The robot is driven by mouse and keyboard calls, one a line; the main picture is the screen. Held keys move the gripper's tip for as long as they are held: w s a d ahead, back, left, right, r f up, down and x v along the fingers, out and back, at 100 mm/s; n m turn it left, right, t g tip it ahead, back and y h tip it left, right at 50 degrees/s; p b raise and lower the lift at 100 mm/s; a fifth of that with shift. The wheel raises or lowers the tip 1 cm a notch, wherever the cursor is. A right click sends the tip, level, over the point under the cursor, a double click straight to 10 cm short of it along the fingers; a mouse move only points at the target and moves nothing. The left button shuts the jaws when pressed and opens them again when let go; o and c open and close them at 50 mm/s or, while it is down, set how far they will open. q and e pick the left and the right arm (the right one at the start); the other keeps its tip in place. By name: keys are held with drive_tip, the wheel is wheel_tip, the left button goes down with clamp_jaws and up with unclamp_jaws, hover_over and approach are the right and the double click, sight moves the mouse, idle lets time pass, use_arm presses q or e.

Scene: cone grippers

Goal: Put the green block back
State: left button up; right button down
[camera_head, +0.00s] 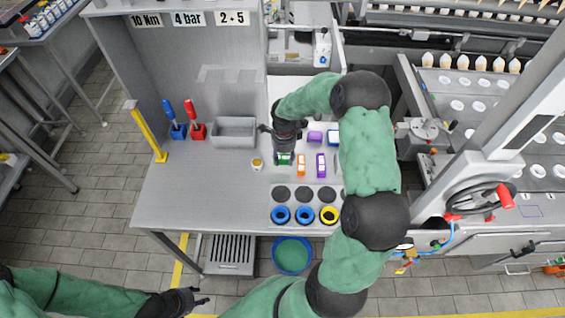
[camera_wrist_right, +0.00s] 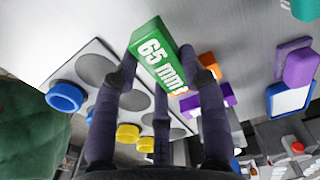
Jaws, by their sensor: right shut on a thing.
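I cannot tell whether the block touches the bench. An orange block (camera_head: 301,165) and a purple block (camera_head: 321,165) lie to its right in the head view. My left gripper (camera_head: 199,300) is low in the head view, away from the bench, with its fingers apart and empty.
A white plate (camera_head: 298,207) with dark round discs and blue and yellow rings lies in front. A grey bin (camera_head: 233,132) and a small yellow-rimmed cup (camera_head: 257,164) stand to the left. The bench's left front (camera_head: 195,200) is clear.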

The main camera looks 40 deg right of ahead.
sight(283, 158)
drive_tip(key=shift+w+f, duration=0.2)
drive_tip(key=shift+f, duration=0.05)
wheel_tip(283, 158, down, 3)
drive_tip(key=shift+w+f, duration=0.15)
drive_tip(key=shift+f+b, duration=0.2)
drive_tip(key=shift+b, duration=0.15)
drive_tip(key=c, duration=0.7)
unclamp_jaws()
drive_tip(key=shift+r, duration=0.1)
drive_tip(key=shift+r, duration=0.1)
